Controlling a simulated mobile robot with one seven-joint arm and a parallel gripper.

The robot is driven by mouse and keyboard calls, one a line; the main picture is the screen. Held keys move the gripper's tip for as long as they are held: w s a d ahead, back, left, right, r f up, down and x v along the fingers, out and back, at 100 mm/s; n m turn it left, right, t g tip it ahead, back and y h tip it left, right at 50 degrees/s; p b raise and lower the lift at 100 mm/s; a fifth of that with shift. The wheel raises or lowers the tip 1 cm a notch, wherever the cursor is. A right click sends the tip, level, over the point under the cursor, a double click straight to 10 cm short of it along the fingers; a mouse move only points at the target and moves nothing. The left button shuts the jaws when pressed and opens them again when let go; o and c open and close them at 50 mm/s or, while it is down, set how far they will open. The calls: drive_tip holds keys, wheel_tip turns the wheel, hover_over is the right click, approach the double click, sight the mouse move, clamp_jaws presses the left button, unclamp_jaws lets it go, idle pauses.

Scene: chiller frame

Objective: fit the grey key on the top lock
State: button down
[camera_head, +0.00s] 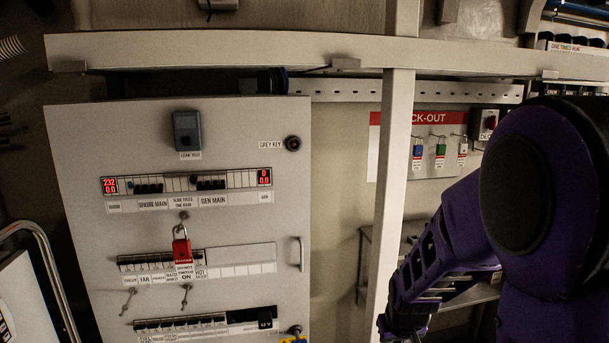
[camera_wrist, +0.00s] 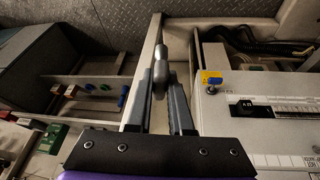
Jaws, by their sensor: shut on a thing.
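The top lock (camera_head: 292,143) is a round black fitting at the upper right of the pale panel door, beside a "GREY KEY" label (camera_head: 270,145). My gripper (camera_wrist: 160,82) points forward in the wrist view, its two fingers closed on a rounded grey piece, which looks like the grey key (camera_wrist: 160,68). Its far end and what the fingers cover are hard to make out. In the head view my purple arm comes in from the right and its end runs out at the bottom edge, so the fingertips and key are hidden there, right of the panel door and below the top lock.
A lower lock with a yellow and blue tag (camera_wrist: 212,78) sits on the panel. A pale upright post (camera_head: 392,180) stands between my arm and the panel door (camera_head: 80,230). A red padlock (camera_head: 181,250) hangs on the door. A lock-out board (camera_head: 400,150) is behind the post.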

drive_tip(key=w+a+r+n+t, duration=0.3)
drive_tip(key=w+r+n, duration=0.35)
drive_tip(key=r, duration=0.25)
drive_tip(key=w+a+r+n+t, duration=0.3)
drive_tip(key=w+r+n, duration=0.35)
drive_tip(key=r, duration=0.35)
drive_tip(key=a+r+n+t+y, duration=0.1)
drive_tip(key=a+r+n+y, duration=0.4)
drive_tip(key=r, duration=0.4)
drive_tip(key=s+a+r+n+t+y, duration=0.1)
drive_tip(key=a+r+n+t+y, duration=0.1)
drive_tip(key=a+r+n+y, duration=0.4)
wheel_tip(320, 180, up, 3)
drive_tip(key=shift+s+a+f+t, duration=0.1)
drive_tip(key=shift+s+a+t, duration=0.15)
drive_tip(key=shift+a, duration=0.65)
drive_tip(key=shift+w, duration=0.15)
